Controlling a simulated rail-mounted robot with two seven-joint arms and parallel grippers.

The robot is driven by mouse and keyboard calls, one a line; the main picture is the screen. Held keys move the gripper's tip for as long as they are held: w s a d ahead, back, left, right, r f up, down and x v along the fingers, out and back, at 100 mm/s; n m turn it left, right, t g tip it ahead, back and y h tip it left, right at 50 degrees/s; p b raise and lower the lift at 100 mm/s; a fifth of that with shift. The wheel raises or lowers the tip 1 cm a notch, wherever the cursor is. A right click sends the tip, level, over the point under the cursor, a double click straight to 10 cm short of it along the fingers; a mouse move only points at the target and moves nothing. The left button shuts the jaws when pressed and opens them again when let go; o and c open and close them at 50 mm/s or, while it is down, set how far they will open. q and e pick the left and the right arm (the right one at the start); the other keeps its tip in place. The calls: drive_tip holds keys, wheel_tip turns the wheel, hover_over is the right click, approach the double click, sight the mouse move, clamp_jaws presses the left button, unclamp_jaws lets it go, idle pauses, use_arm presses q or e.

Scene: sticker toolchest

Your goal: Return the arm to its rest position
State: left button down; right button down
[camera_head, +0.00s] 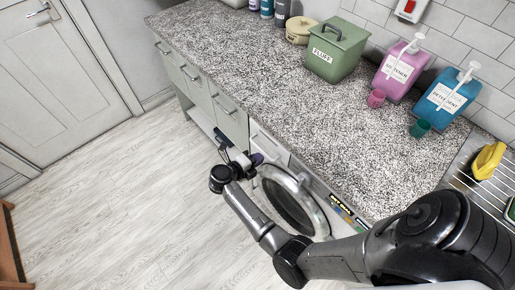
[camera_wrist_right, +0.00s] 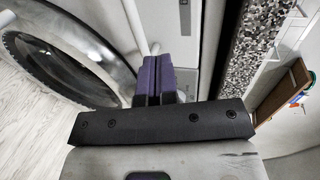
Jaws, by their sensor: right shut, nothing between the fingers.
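My right arm reaches in from the lower right in the head view. Its right gripper (camera_head: 257,158) is near the front of the washing machine (camera_head: 272,149), below the worktop edge. In the right wrist view, the purple fingers of the gripper (camera_wrist_right: 153,82) are pressed together with nothing between them. The round door (camera_wrist_right: 62,55) of the machine lies to the left of the fingers there, and I cannot tell whether they touch the machine. My left gripper is not in view.
The speckled worktop (camera_head: 290,105) runs along the wall. On it stand a green bin (camera_head: 333,52), a pink dispenser (camera_head: 400,70) and a blue dispenser (camera_head: 446,98). Grey drawers (camera_head: 195,75) are left of the machine. The pale floor (camera_head: 130,200) is clear.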

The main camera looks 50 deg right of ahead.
drive_tip(key=shift+a+r, duration=0.1)
drive_tip(key=shift+a, duration=0.25)
